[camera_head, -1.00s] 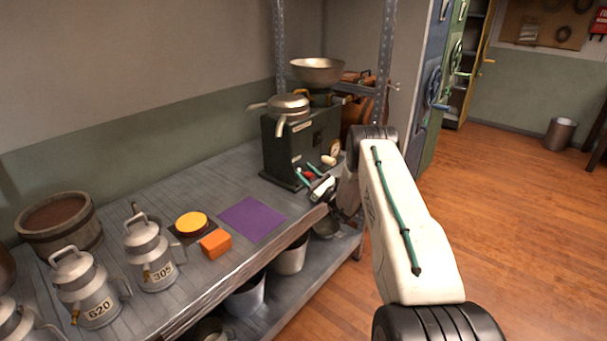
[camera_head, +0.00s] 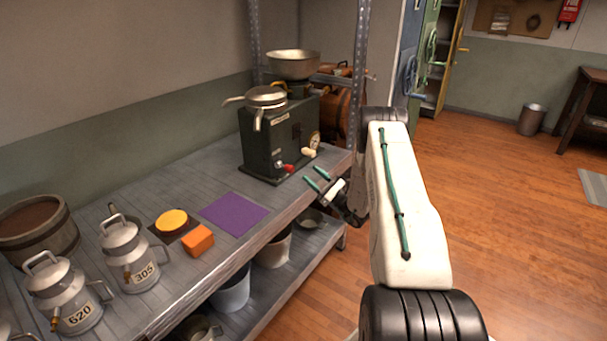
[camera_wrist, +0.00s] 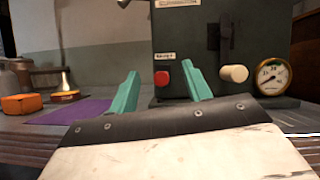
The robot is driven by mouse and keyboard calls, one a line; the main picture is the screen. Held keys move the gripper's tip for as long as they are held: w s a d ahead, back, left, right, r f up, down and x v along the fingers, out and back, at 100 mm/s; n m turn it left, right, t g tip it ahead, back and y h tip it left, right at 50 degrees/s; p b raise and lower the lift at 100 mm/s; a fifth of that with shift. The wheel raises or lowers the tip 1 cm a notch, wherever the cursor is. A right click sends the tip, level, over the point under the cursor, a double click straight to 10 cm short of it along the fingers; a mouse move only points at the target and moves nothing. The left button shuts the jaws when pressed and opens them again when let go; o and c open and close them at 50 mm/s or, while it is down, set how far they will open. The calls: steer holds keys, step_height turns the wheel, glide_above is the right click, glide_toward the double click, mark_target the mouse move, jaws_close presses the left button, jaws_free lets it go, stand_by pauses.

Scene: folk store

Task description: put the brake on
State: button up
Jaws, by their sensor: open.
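The dark green machine (camera_head: 265,142) stands at the far end of the grey bench. Its front carries a red knob (camera_head: 288,168) at the lower left and a cream knob (camera_head: 308,152) to the right. In the wrist view, a small label sits above the red knob (camera_wrist: 161,77), too blurred to read surely; the cream knob (camera_wrist: 234,73) is further right. My gripper (camera_head: 317,179) is open and empty, in front of the machine near the bench edge. In the wrist view, its teal fingers (camera_wrist: 161,84) stand either side of the red knob in the picture, apparently short of it.
A round gauge (camera_wrist: 271,76) is right of the cream knob. A purple mat (camera_head: 234,213), orange block (camera_head: 198,240), yellow disc (camera_head: 172,220) and metal cans (camera_head: 130,254) lie nearer on the bench. A shelf post (camera_head: 357,75) stands behind my arm.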

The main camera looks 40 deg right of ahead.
steer(key=shift+s+d, duration=0.15)
steer(key=shift+s, duration=0.25)
